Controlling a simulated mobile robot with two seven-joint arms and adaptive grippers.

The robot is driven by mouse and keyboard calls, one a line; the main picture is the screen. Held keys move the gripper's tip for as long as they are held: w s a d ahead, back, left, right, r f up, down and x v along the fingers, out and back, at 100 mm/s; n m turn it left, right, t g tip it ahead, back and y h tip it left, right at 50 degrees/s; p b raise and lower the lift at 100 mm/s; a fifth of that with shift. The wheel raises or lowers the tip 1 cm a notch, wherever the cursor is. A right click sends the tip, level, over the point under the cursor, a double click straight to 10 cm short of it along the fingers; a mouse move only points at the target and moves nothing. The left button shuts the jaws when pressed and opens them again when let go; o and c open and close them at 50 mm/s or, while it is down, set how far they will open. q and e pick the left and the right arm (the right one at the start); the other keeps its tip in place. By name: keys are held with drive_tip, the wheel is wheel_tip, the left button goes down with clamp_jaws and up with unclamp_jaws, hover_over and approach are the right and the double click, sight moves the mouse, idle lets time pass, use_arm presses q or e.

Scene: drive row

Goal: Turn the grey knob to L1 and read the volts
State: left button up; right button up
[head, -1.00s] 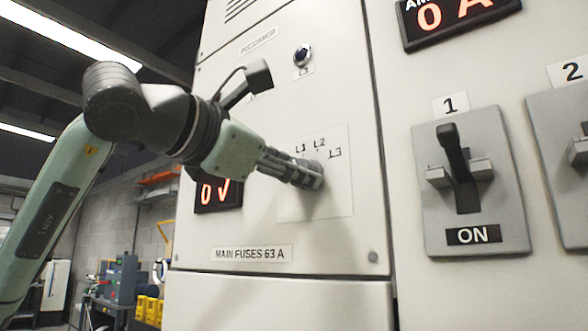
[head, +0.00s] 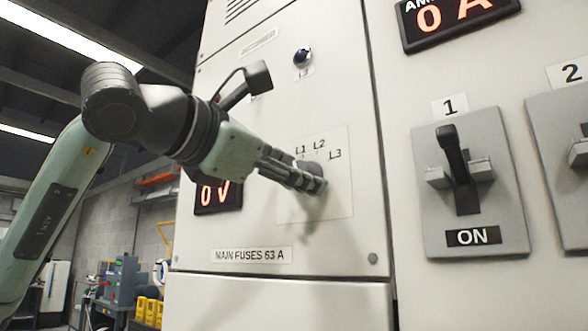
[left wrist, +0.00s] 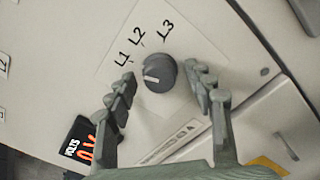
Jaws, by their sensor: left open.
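The grey knob (left wrist: 160,73) is on a pale plate on the cabinet front, with labels L1 (left wrist: 124,60), L2 (left wrist: 137,37) and L3 (left wrist: 165,28) around it. Its white mark points left in the left wrist view, a little below L1. My left gripper (head: 316,184) is open, its fingers on either side of the knob in the left wrist view; I cannot tell whether they touch it. In the head view the fingers partly hide the knob. The volts display (head: 217,195) reads 0 V and is partly visible in the left wrist view (left wrist: 84,146). My right gripper is not in view.
A blue-black round fitting (head: 303,56) sits above the plate. To the right are breaker 1 (head: 466,190), with an ON label, and an ammeter display (head: 455,20) reading 0 A. The label MAIN FUSES 63 A (head: 250,255) is below.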

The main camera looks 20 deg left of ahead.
use_arm(q)
drive_tip(key=v, duration=1.2)
drive_tip(key=shift+w, duration=0.1)
